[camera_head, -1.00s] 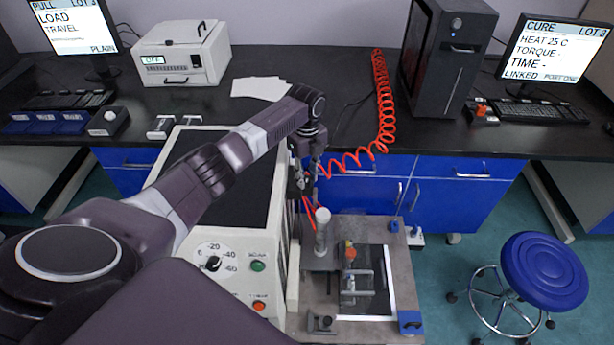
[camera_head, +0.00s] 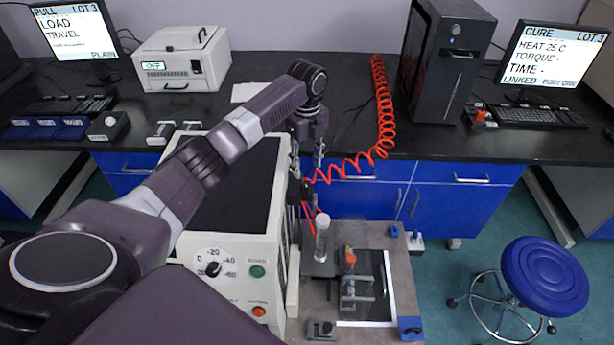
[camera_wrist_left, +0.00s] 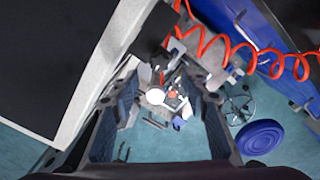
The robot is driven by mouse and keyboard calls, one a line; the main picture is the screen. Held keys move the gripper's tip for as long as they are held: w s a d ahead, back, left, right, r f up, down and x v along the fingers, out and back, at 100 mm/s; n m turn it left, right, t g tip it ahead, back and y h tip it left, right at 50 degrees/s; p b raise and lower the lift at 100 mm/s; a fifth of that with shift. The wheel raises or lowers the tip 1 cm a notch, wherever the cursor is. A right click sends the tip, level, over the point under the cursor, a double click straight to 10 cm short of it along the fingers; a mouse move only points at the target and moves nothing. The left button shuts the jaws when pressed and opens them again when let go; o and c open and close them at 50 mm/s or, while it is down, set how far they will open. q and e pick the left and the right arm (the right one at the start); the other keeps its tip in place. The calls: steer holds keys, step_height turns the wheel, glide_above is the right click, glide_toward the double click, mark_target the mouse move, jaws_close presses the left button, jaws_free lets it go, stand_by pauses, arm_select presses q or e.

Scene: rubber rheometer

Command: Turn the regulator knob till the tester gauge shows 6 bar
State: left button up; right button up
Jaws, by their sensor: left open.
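My left gripper (camera_head: 305,185) reaches down beside the right side of the white tester (camera_head: 262,250). In the left wrist view its fingers are apart, with an open gap (camera_wrist_left: 165,88) between them. A dark fitting (camera_wrist_left: 150,50) shows just beyond the gap, by the red hose; I cannot tell whether it is the regulator knob. The gripper and arm hide much of that spot in the head view. No gauge face is readable. A black dial knob (camera_head: 213,269) with temperature-like marks is on the tester's front. My right gripper is not in view.
A red coiled hose (camera_head: 384,110) runs from the bench down to the tester's side. A white-capped grey cylinder (camera_head: 322,235) and a clamp fixture (camera_head: 350,285) stand on the tester's plate. A blue stool (camera_head: 545,275) stands at the right on open floor.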

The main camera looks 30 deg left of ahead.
arm_select(q)
steer(key=shift+r, duration=2.3)
steer(key=shift+d, duration=0.1)
